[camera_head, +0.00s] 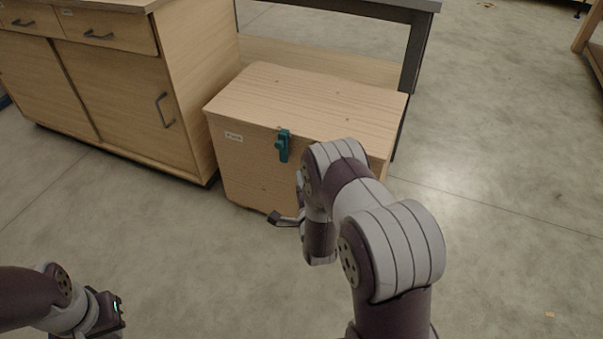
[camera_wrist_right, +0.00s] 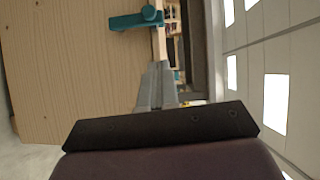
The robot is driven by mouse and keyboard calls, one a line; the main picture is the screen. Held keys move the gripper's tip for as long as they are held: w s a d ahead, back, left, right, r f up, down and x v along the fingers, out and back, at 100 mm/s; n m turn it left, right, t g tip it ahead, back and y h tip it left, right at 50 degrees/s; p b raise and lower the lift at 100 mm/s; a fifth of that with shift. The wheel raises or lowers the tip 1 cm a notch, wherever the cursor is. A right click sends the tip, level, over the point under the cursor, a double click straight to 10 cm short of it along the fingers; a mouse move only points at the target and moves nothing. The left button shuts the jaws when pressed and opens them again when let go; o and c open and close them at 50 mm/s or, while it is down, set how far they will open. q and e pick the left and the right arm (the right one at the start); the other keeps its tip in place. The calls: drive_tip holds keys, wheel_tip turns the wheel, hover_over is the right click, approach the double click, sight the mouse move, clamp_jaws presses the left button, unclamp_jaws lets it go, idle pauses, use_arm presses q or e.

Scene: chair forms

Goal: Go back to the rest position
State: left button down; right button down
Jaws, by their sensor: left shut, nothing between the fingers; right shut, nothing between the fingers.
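My left gripper (camera_head: 112,314) is at the lower left of the head view, over bare floor and well apart from the furniture. Little of its fingers shows; it is shut and empty. My right arm reaches forward over the floor, and its gripper (camera_head: 283,218) shows as a dark tip low in front of the wooden chest (camera_head: 310,98). In the right wrist view the right gripper's grey fingers (camera_wrist_right: 156,86) are together with nothing between them. I cannot tell whether they touch the chest.
The chest's lid is down, with a teal latch (camera_head: 282,146) at its front; the latch also shows in the wrist view (camera_wrist_right: 136,21). My right arm hides the chest's right front. A wooden cabinet (camera_head: 130,85) stands left. Concrete floor (camera_head: 510,190) is clear at right.

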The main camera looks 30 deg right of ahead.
idle(0.4)
drive_tip(key=s+a+f+n+g+y, duration=0.3)
drive_tip(key=s+f+n+g, duration=0.3)
drive_tip(key=f+n+g, duration=0.35)
drive_tip(key=s+a+r+n+g+y, duration=0.1)
drive_tip(key=s+a+r+n+g, duration=0.25)
drive_tip(key=s+r+n, duration=0.45)
drive_tip(key=s+a+r+n+g+y, duration=0.1)
drive_tip(key=s+a+r+n+g, duration=0.25)
drive_tip(key=s+r, duration=0.45)
wheel_tip(320, 180, up, 39)
drive_tip(key=p, duration=3.8)
drive_tip(key=shift+a+t, duration=0.25)
drive_tip(key=shift+t, duration=0.2)
